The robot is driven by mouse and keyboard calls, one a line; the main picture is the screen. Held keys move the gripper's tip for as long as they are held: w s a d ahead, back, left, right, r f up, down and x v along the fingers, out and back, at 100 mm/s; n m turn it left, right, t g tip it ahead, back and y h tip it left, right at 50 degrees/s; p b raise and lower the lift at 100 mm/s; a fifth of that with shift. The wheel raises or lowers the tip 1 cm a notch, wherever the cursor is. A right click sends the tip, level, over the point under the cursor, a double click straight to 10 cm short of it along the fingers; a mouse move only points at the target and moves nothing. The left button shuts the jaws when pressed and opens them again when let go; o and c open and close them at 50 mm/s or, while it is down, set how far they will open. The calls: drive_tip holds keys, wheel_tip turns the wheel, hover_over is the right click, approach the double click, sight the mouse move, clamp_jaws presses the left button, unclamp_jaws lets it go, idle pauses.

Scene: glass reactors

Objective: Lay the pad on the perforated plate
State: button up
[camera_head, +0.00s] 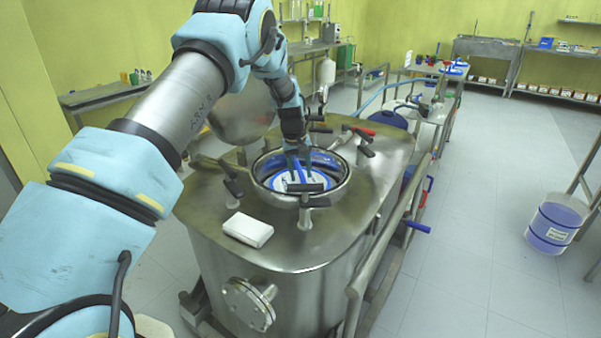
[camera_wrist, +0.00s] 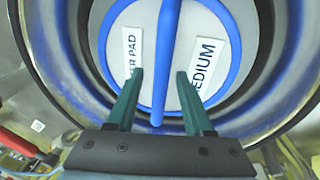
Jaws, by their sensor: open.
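The pad (camera_head: 285,184) is a white disc with a blue rim and a blue bar across it. It lies inside the round steel opening of the vessel. In the wrist view the pad (camera_wrist: 187,38) shows white labels reading "PAD" and "MEDIUM". My gripper (camera_wrist: 160,73) is open, with one green finger on each side of the blue bar and a gap to it on both sides. In the head view my gripper (camera_head: 297,172) reaches down into the opening. The perforated plate is not visible; whether the pad rests on it cannot be told.
The steel vessel top (camera_head: 345,225) carries a white box (camera_head: 248,230) at the front left and several clamps around the opening rim (camera_head: 344,190). A raised round lid (camera_head: 243,112) stands behind the opening. A blue bucket (camera_head: 556,224) stands on the floor at right.

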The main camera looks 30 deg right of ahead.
drive_tip(key=shift+r+p, duration=0.35)
drive_tip(key=shift+r, duration=0.2)
wheel_tip(320, 180, up, 12)
drive_tip(key=a+b, duration=0.2)
drive_tip(key=b, duration=0.1)
drive_tip(key=shift+s, duration=0.3)
drive_tip(key=s+a+r+n, duration=0.1)
drive_tip(key=a, duration=1.2)
drive_tip(key=s+a+r, duration=0.1)
drive_tip(key=s+a, duration=0.1)
drive_tip(key=a, duration=1)
drive_tip(key=s+a+f+n+t+y, duration=0.1)
drive_tip(key=s+a+f, duration=0.1)
drive_tip(key=s+a, duration=1.4)
drive_tip(key=shift+a+f+y, duration=0.25)
drive_tip(key=shift+a+y, duration=0.05)
drive_tip(key=shift+a, duration=0.6)
drive_tip(key=shift+d, duration=0.1)
